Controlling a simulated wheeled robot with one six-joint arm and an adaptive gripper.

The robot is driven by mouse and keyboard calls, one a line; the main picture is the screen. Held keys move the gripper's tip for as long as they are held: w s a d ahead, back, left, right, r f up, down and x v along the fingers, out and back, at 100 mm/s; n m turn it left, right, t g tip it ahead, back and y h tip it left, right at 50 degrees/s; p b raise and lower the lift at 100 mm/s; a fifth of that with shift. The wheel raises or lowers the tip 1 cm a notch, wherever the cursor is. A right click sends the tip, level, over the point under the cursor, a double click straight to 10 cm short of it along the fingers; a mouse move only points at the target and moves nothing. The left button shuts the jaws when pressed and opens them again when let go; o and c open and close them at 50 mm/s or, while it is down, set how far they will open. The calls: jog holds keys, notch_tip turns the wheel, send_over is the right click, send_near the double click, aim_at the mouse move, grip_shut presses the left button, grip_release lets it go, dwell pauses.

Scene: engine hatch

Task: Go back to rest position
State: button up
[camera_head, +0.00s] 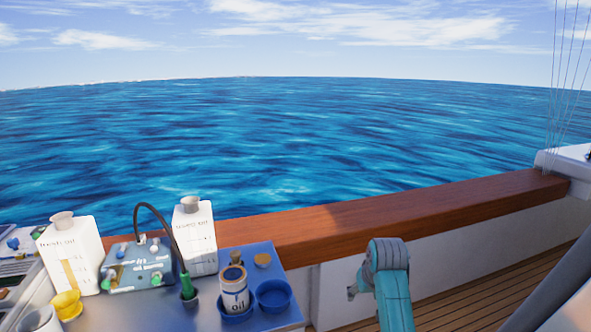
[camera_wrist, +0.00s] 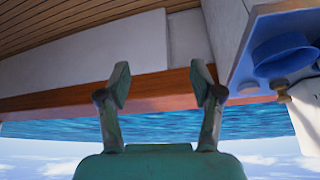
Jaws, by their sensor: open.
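My gripper (camera_wrist: 160,90) shows in the wrist view with its two fingers apart and nothing between them. The wrist view is upside down, with sea and sky at the bottom. In the head view my teal arm (camera_head: 393,295) stands at the lower right, to the right of the blue work table (camera_head: 262,314). The gripper's fingers are not clearly visible there. In the wrist view the table (camera_wrist: 238,62) and a blue bowl (camera_wrist: 283,52) are at the right, apart from the fingers.
On the table are a fresh oil jug (camera_head: 72,250), a used oil jug (camera_head: 203,240), an oil can (camera_head: 234,290), a blue bowl (camera_head: 274,295) and a yellow funnel (camera_head: 67,303). A wooden rail (camera_head: 380,222) runs behind. Bare deck (camera_head: 470,285) lies at the right.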

jog(key=s+f+t, duration=0.1)
jog(key=s+f, duration=0.5)
jog(key=f, duration=0.5)
jog(key=s+f+t, duration=0.2)
jog(key=s+f, duration=0.5)
jog(key=s, duration=0.5)
jog(key=s+f+t, duration=0.2)
jog(key=s+f, duration=0.4)
jog(key=s, duration=0.6)
jog(key=s+r+t, duration=0.2)
jog(key=s+r, duration=0.4)
jog(key=s, duration=0.7)
jog(key=s+r+t, duration=0.1)
jog(key=s+r, duration=0.4)
jog(key=s, duration=0.7)
jog(key=s+r+t, duration=0.1)
jog(key=s+r, duration=0.5)
jog(key=r, duration=0.2)
jog(key=shift+s+a+r+m+t, duration=0.2)
jog(key=shift+r+m+t, duration=0.2)
